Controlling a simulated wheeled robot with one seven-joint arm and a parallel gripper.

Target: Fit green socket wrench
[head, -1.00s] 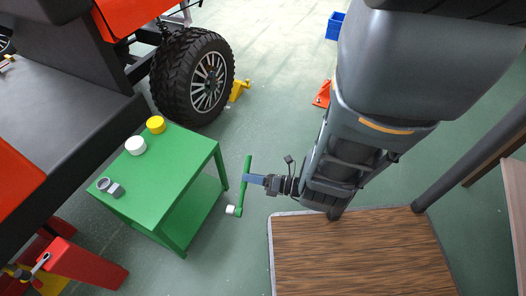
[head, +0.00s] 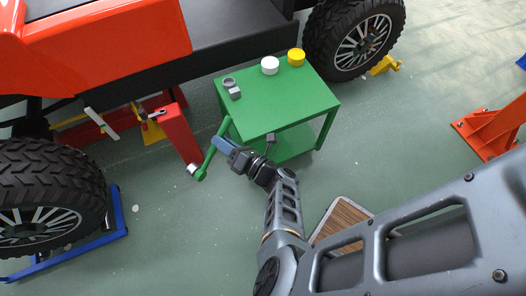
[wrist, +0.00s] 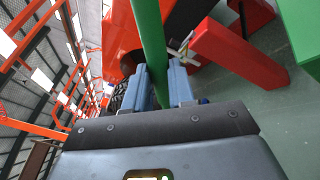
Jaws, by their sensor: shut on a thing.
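The green socket wrench (head: 209,160) is a long green bar with a light-coloured socket at its lower end. My gripper (head: 222,146) is shut on the wrench's bar and holds it in the air, left of the green table. In the wrist view the green bar (wrist: 149,40) passes between the two blue-grey fingers of my gripper (wrist: 162,85). The far end of the wrench is outside the wrist view. The cart (head: 110,35) has an orange-red body and large black wheels, and it stands behind the wrench.
A green table (head: 270,105) holds a white cylinder (head: 270,66), a yellow cylinder (head: 296,57) and small grey parts (head: 232,88). A red stand (head: 176,130) is close behind the wrench. A black wheel (head: 50,205) sits in a blue frame (head: 75,255) at the left. Open floor lies between.

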